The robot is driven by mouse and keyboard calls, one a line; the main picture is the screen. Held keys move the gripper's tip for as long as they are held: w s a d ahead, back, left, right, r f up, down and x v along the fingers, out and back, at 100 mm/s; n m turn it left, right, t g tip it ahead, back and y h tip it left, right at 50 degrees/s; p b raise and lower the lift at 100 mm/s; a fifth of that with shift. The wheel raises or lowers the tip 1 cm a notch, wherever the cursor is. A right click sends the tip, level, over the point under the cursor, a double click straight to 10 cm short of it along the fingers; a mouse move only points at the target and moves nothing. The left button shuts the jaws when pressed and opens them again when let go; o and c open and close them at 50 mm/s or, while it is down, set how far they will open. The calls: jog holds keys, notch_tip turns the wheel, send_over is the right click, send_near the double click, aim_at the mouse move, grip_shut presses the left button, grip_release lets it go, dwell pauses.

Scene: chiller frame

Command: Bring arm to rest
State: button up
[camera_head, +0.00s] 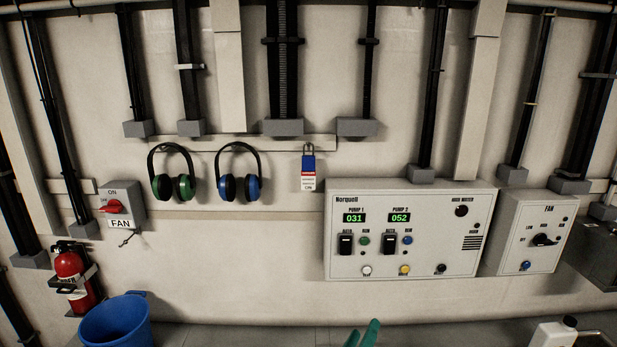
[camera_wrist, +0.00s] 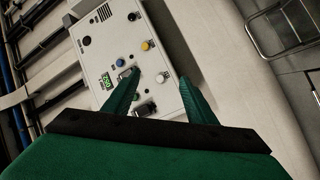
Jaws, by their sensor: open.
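My gripper (camera_head: 363,335) shows only as green fingertips at the bottom edge of the head view, below the pump panel. In the wrist view my gripper (camera_wrist: 160,95) has its two green fingers spread apart, with nothing between them but the panel behind. The grey pump panel (camera_head: 410,264) is on the wall, with green displays reading 031 and 052, two black rocker switches and several round buttons. It also shows tilted in the wrist view (camera_wrist: 105,60). The fingers look apart from it, but the exact distance is unclear. The rest of my arm is out of the head view.
A fan control box (camera_head: 520,245) sits right of the panel. Two earmuffs, green (camera_head: 171,187) and blue (camera_head: 239,187), and a blue padlock tag (camera_head: 308,172) hang on the wall. At left are a fan switch (camera_head: 122,205), an extinguisher (camera_head: 75,275) and a blue bucket (camera_head: 115,325).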

jog(key=s+a+f+n+y, duration=0.1)
jog(key=s+a+f+y, duration=0.2)
jog(key=s+f, duration=0.65)
jog(key=s+a+f+n+y, duration=0.1)
jog(key=s+a+f+y, duration=0.4)
jog(key=s, duration=0.8)
jog(key=s+a+r+m, duration=0.1)
jog(key=s+a+m, duration=0.1)
jog(key=s, duration=0.9)
jog(key=s+a+r+m, duration=0.1)
jog(key=s+a+m, duration=0.2)
jog(key=s, duration=0.9)
jog(key=shift+m+y, duration=0.4)
jog(key=shift+m, duration=0.5)
jog(key=shift+a, duration=0.1)
